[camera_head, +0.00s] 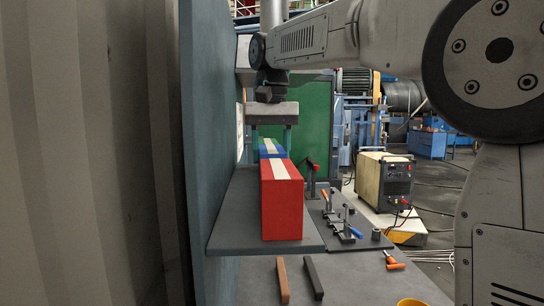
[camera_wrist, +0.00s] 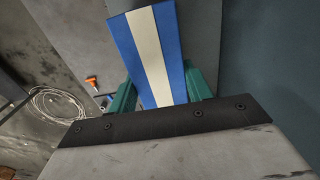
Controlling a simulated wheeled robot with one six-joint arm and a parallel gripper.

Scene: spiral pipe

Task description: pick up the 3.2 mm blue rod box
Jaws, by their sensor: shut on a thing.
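The blue rod box (camera_head: 270,148) has a white stripe along its top and sits behind the red box on the grey shelf in the head view. The red box hides most of it. In the wrist view the blue box (camera_wrist: 178,52) runs up from between the two green fingers of my gripper (camera_wrist: 163,92). My gripper (camera_head: 271,141) is shut on the blue box, one finger on each side. I cannot tell whether the box touches the shelf. No size marking is readable.
The red box (camera_head: 282,205) with a white stripe stands in front on the shelf (camera_head: 235,225). A blue-grey wall (camera_head: 205,130) rises close on the left. Clamps and tools (camera_head: 345,228) lie on the right. A welding machine (camera_head: 385,180) stands beyond.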

